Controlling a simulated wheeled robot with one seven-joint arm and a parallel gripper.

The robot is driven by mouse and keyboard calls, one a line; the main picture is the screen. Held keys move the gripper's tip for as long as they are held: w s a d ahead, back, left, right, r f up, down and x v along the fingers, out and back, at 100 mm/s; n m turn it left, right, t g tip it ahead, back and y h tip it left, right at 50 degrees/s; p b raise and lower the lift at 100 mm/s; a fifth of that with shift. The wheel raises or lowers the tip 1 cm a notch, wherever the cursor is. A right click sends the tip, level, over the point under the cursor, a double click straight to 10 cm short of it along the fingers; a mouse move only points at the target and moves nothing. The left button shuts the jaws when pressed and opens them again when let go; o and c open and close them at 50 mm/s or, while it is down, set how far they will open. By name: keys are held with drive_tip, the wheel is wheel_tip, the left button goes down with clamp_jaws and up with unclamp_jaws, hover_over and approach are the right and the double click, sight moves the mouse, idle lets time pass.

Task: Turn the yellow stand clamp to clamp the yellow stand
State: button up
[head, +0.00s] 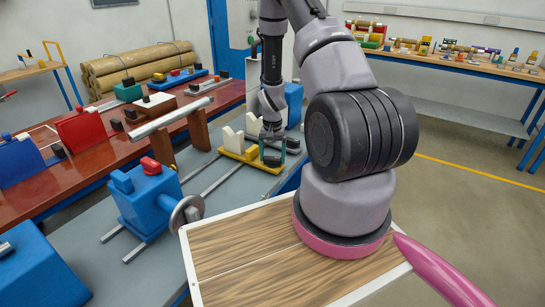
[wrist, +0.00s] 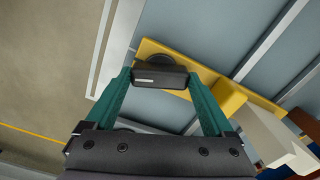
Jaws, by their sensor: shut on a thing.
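The yellow stand (head: 237,155) with its white V-shaped supports sits on rails on the grey bench in the head view. It also shows in the wrist view (wrist: 230,95), with a white support (wrist: 278,143) at the lower right. The yellow stand clamp (wrist: 160,79) is a black handle on a round dark base at the stand's end. My gripper (wrist: 160,73) has teal fingers shut on the two ends of this handle. In the head view my gripper (head: 273,152) is over the stand's near right end and partly hides the clamp.
A blue unit (head: 150,200) with a red knob and a metal disc stands on the rails at left. A long metal bar (head: 172,118) lies across brown supports behind. A red-topped bench (head: 60,185) holds other parts.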

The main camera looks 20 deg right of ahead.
idle(0.4)
drive_tip(key=o, duration=1.1)
drive_tip(key=shift+r, duration=0.15)
wheel_tip(320, 180, up, 11)
drive_tip(key=shift+f, duration=0.2)
wheel_tip(320, 180, up, 13)
drive_tip(key=t, duration=0.2)
hover_over(272, 157)
drive_tip(key=a, duration=0.3)
drive_tip(key=s+a+r+n+t+y, duration=0.1)
drive_tip(key=s+a+r, duration=0.15)
drive_tip(key=r, duration=0.35)
drive_tip(key=s+a+r+t, duration=0.1)
drive_tip(key=s+r, duration=0.2)
drive_tip(key=r, duration=0.4)
drive_tip(key=s+a+r+t, duration=0.1)
drive_tip(key=s+r, duration=0.3)
drive_tip(key=s, duration=0.1)
drive_tip(key=s+a+r+n+t, duration=0.1)
drive_tip(key=s+a+r, duration=0.1)
drive_tip(key=s+r, duration=0.2)
drive_tip(key=s+a+r+n+t+y, duration=0.1)
drive_tip(key=s+r, duration=0.3)
drive_tip(key=s, duration=0.4)
drive_tip(key=shift+a+r, duration=0.3)
drive_tip(key=shift+a, duration=0.15)
